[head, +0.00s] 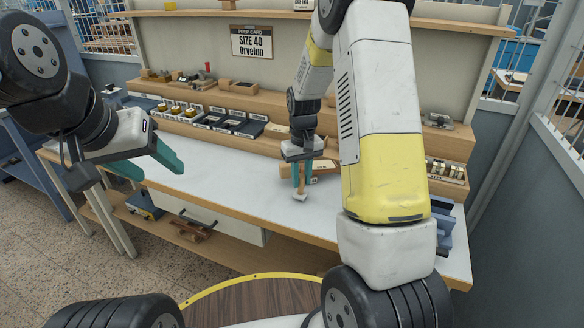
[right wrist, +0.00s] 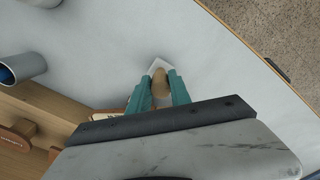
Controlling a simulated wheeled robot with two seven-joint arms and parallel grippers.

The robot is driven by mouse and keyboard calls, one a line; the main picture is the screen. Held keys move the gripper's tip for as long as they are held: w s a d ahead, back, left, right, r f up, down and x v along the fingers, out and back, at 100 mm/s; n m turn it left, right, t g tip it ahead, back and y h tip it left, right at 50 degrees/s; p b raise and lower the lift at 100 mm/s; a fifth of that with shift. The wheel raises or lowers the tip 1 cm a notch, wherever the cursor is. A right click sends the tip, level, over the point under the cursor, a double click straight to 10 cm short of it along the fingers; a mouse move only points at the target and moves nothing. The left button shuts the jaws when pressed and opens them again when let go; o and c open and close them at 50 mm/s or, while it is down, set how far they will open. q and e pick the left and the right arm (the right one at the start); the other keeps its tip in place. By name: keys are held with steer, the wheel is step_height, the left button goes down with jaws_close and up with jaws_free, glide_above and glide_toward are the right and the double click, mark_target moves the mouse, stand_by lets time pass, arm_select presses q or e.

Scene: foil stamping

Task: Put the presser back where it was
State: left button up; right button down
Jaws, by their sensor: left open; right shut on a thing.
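The presser (head: 300,197) has a small pale base and a tan handle. My right gripper (head: 303,180) is shut on it, over the white worktop, right of the middle. In the right wrist view the rounded tan handle of the presser (right wrist: 160,84) stands between the two teal fingers, with the pale base beyond. I cannot tell whether its base touches the worktop. My left gripper (head: 152,165) is open and empty, above the left part of the table.
A cardboard-coloured labelled box (head: 322,167) lies just behind the right gripper. A tiered wooden shelf with dark trays (head: 230,124) runs along the back. A sign (head: 251,41) reads "SIZE 40 Orvelun". The worktop (head: 220,185) left of the presser is clear.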

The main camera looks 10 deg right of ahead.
steer(key=shift+f, duration=0.3)
steer(key=shift+f, duration=0.2)
steer(key=c, duration=1.2)
jaws_free()
